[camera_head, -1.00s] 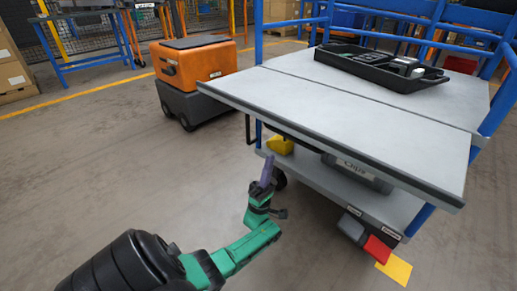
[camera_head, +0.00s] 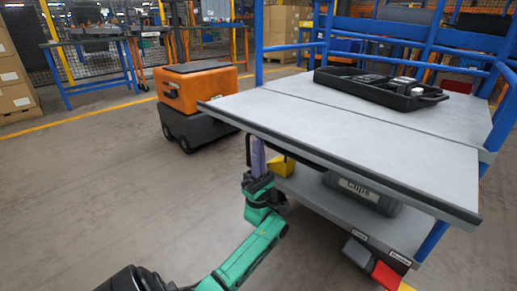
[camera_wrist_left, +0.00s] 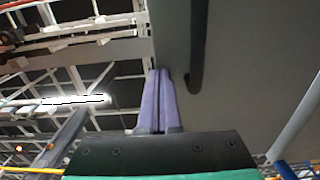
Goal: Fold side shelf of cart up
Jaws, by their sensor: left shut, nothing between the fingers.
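The cart has a blue frame and a grey top. Its side shelf (camera_head: 350,140) is a grey panel with a dark edge, lying level with the top (camera_head: 410,112) across a thin seam. My left gripper (camera_head: 257,145) points up just under the shelf's outer edge, its purple fingers shut and empty. In the left wrist view the closed fingers (camera_wrist_left: 156,95) point up at the shelf's grey underside (camera_wrist_left: 250,70), where a dark bar runs. I cannot tell whether the fingertips touch it. My right gripper is not in view.
A black tray (camera_head: 350,82) with small items stands on the top. A grey bin (camera_head: 362,190) and a yellow bin (camera_head: 281,167) sit on the lower shelf (camera_head: 320,207). An orange and grey wheeled machine (camera_head: 196,90) stands behind left. The floor at left is clear.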

